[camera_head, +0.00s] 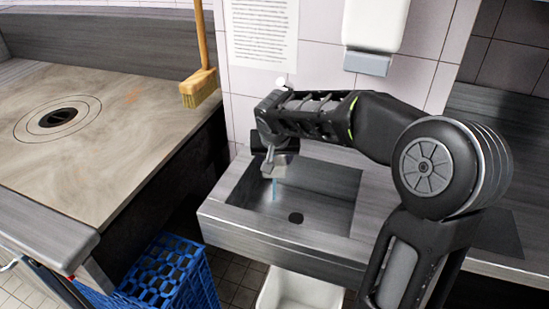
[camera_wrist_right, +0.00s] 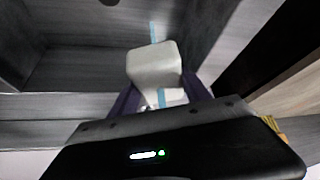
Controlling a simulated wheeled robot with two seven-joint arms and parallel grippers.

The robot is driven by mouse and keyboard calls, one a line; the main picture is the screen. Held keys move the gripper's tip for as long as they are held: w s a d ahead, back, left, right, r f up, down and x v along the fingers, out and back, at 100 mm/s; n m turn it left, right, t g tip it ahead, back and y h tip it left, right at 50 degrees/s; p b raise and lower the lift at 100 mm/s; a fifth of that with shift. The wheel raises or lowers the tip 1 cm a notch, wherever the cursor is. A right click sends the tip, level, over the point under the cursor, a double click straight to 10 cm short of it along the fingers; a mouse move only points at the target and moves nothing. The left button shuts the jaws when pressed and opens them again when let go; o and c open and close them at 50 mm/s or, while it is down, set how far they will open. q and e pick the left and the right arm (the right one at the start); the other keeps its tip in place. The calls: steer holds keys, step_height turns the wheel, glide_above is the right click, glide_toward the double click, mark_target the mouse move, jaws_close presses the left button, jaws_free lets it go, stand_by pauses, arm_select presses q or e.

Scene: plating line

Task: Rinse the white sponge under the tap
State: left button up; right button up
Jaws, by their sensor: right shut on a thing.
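The white sponge (camera_wrist_right: 155,64) shows as a pale block between the two dark fingers of my right gripper (camera_wrist_right: 157,86) in the right wrist view. The gripper is shut on it. In the head view my right gripper (camera_head: 271,160) is over the sink basin (camera_head: 325,185), above the drain. A thin blue stream of water (camera_head: 274,190) falls below it. In the wrist view the stream (camera_wrist_right: 153,32) shows on both sides of the sponge, in line with it; I cannot tell how much touches it. The tap is not clearly seen behind my arm. My left gripper is not in view.
A worktop (camera_head: 120,120) with a round burner plate is at the left. A brush (camera_head: 200,88) leans near its back corner. A blue crate (camera_head: 170,275) and a white bin (camera_head: 295,292) are below. A white dispenser (camera_head: 375,25) hangs on the wall above my arm.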

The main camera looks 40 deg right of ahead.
steer(key=shift+s+a, duration=0.1)
steer(key=shift+s+a+f+b, duration=0.1)
steer(key=shift+s+a+b, duration=0.4)
steer(key=shift+s+b, duration=0.35)
steer(key=s+a, duration=0.1)
steer(key=s+a+b, duration=0.1)
steer(key=s, duration=0.1)
steer(key=s+a+b, duration=0.1)
steer(key=s, duration=0.1)
steer(key=shift+r, duration=0.2)
stand_by(1.3)
steer(key=s+a+r, duration=0.2)
steer(key=s+r, duration=0.1)
steer(key=s, duration=0.1)
steer(key=shift+s+a+r, duration=0.15)
steer(key=shift+a+r, duration=0.05)
steer(key=shift+r, duration=0.2)
stand_by(0.3)
